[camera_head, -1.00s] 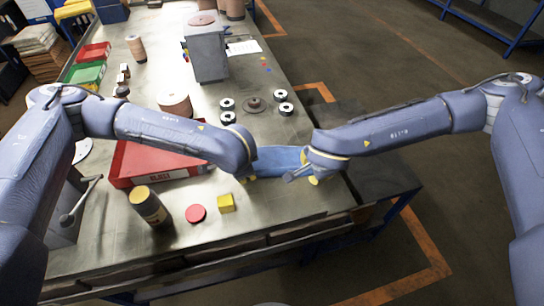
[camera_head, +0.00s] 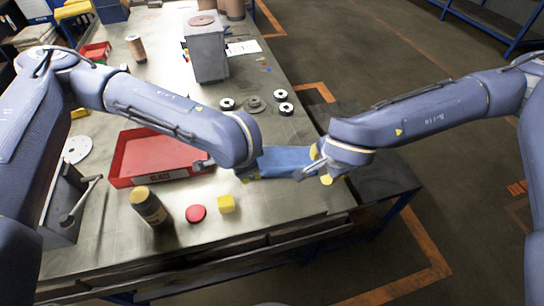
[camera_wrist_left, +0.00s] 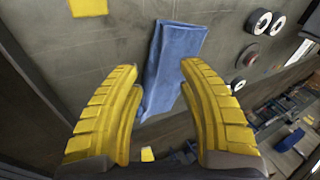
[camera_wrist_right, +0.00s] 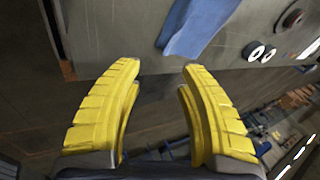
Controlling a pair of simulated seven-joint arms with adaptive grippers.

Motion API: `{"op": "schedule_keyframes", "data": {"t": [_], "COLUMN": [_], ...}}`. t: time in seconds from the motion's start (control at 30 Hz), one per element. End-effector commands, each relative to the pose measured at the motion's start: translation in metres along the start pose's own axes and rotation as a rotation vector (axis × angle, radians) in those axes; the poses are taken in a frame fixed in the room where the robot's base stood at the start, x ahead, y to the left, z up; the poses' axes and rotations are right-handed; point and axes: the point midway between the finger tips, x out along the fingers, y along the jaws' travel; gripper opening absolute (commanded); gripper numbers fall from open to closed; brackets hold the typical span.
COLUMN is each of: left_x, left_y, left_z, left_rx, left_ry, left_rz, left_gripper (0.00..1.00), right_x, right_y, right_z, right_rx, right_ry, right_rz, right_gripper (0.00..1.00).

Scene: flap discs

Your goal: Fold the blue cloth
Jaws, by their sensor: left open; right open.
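The blue cloth (camera_head: 283,161) lies on the metal table near its right edge, between my two grippers. In the left wrist view the cloth (camera_wrist_left: 171,66) is a narrow, folded-looking strip ahead of my open left gripper (camera_wrist_left: 160,85), whose yellow fingers are apart and empty. In the right wrist view the cloth (camera_wrist_right: 198,22) shows at the top, beyond my open, empty right gripper (camera_wrist_right: 160,80). In the head view my right gripper (camera_head: 318,172) is at the cloth's right end, past the table edge. My left wrist hides part of the cloth's left end.
A red tray (camera_head: 160,158) is left of my left gripper. Several discs and rolls (camera_head: 280,96) lie behind the cloth. A grey box (camera_head: 208,55) stands farther back.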

Motion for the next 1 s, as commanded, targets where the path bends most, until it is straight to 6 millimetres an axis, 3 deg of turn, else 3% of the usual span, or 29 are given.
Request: {"op": "schedule_keyframes", "data": {"t": [0.23,0.77,0.87,0.97,1.0], "left_x": [-0.017,-0.016,-0.012,-0.007,-0.005], "left_y": [0.004,0.000,-0.018,-0.052,-0.071], "left_z": [-0.002,-0.006,-0.018,-0.035,-0.040], "left_rx": [0.001,-0.026,-0.101,-0.227,-0.287], "left_ry": [-0.001,0.017,0.070,0.159,0.200], "left_rz": [-0.001,-0.003,-0.017,-0.047,-0.068], "left_gripper": [0.40,0.40,0.40,0.40,0.40], "right_x": [-0.017,-0.018,-0.017,-0.019,-0.022], "right_y": [0.004,0.006,0.009,0.013,0.014], "right_z": [-0.002,-0.004,-0.008,-0.013,-0.015], "right_rx": [0.000,0.022,0.085,0.199,0.256], "right_ry": [0.000,-0.006,-0.026,-0.067,-0.090], "right_rz": [-0.001,0.017,0.065,0.147,0.186], "right_gripper": [0.40,0.40,0.40,0.40,0.40]}}
